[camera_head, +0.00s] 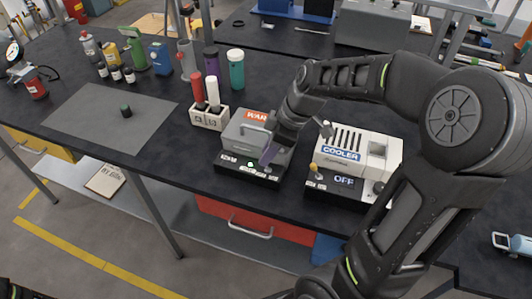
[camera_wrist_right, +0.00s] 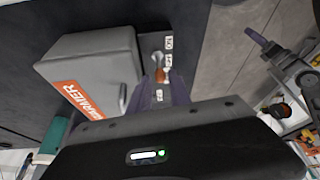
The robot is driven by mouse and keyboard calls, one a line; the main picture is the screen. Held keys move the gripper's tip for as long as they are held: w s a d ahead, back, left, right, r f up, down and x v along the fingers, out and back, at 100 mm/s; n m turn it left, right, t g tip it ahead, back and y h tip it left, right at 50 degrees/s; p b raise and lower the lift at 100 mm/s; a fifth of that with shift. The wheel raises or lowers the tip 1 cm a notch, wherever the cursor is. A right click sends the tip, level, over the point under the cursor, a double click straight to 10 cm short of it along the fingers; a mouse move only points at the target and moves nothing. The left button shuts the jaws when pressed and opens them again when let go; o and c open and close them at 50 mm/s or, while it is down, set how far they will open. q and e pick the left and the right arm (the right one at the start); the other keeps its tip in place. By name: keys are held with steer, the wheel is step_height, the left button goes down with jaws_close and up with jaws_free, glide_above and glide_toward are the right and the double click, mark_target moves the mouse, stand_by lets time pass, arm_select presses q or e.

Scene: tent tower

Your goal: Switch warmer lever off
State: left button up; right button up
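The warmer (camera_head: 244,133) is a grey box with a handle and an orange label, on a dark base with a small green light. It also shows in the right wrist view (camera_wrist_right: 92,70). Beside it there, a small lever with a copper-coloured tip (camera_wrist_right: 161,74) stands on a panel with ON and OFF labels. My right gripper (camera_head: 267,154) is at the right side of the warmer. Its purple fingers (camera_wrist_right: 163,88) lie on either side of the lever; I cannot tell whether they touch it. In the head view the gripper hides the lever.
The white cooler (camera_head: 361,150), its display reading OFF, stands close on the right. A holder (camera_head: 209,118) with red and white sticks is to the left. A grey mat (camera_head: 90,118) bears a small dark green piece. Several bottles stand at the back left of the black table.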

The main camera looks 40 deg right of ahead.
steer(key=shift+x, duration=0.75)
jaws_close()
